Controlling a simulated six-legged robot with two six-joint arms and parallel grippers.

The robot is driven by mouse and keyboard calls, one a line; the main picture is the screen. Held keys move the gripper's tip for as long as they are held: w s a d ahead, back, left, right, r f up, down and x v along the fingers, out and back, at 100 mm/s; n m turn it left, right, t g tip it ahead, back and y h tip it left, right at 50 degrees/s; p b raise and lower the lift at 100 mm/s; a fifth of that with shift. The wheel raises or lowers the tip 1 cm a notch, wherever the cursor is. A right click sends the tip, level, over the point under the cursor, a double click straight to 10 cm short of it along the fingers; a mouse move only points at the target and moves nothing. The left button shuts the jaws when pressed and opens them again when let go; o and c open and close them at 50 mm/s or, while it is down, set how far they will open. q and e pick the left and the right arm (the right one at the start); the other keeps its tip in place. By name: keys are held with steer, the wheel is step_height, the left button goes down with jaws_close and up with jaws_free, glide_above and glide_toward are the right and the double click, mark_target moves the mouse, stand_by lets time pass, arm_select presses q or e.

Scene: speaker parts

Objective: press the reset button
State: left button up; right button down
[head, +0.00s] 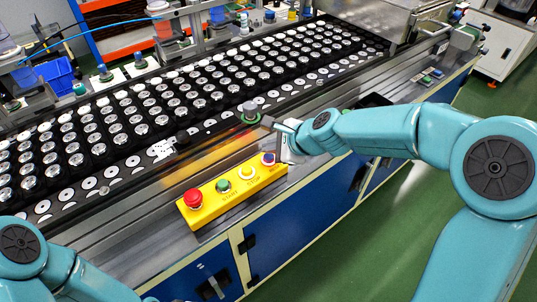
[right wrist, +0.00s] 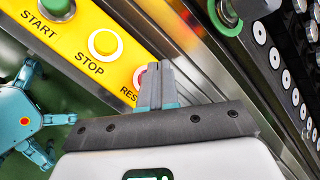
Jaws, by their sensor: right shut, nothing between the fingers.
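The yellow control box (head: 232,193) sits on the front edge of the machine. My right gripper (head: 281,147) is close beside that end, shut and empty. In the right wrist view its closed fingers (right wrist: 158,84) overlap the reset button's ring (right wrist: 140,76) and cover part of the "RESET" label. Whether they touch the button I cannot tell. My left arm shows at the bottom left of the head view, but its gripper is out of view.
On the same box are a red mushroom button (head: 193,198), a green START button (head: 223,186) and a yellow STOP button (head: 246,173). Long trays of speaker parts (head: 150,115) fill the machine top.

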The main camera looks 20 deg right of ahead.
mark_target(271, 158)
steer(key=shift+f, duration=0.1)
stand_by(0.3)
steer(key=shift+f+b, duration=0.4)
steer(key=shift+b, duration=0.05)
steer(key=shift+f, duration=0.2)
stand_by(0.4)
steer(key=shift+r, duration=0.15)
steer(key=shift+r+p, duration=0.5)
steer(key=shift+r, duration=0.05)
steer(key=shift+r, duration=0.1)
step_height(271, 158, up, 6)
steer(key=p, duration=0.6)
